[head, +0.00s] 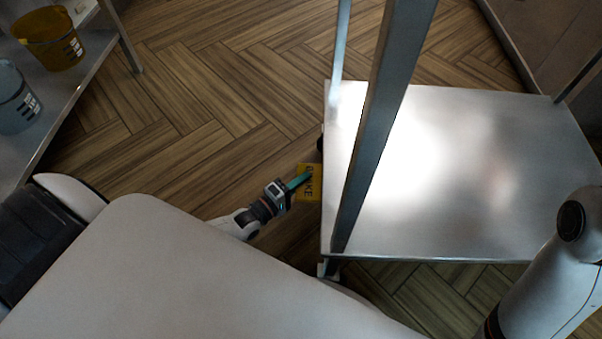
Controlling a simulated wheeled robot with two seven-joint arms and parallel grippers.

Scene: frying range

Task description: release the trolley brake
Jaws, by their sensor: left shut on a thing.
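The metal trolley (440,220) stands at the right, with its flat shelf and upright posts in the head view. A yellow brake plate (311,193) with dark letters, partly covered, is at the trolley's left side near the edge of the shelf. My left gripper (298,182) reaches it from the left and is shut on it; a green strip at the fingers crosses the plate. The exact grip is small and partly hidden. My right arm shows at the lower right, but its gripper is out of view.
A metal shelf (88,70) at the upper left holds a yellow bucket (50,40) and a grey bucket (14,98). The wooden floor (215,75) between this shelf and the trolley is clear. A trolley post rises close to my left gripper.

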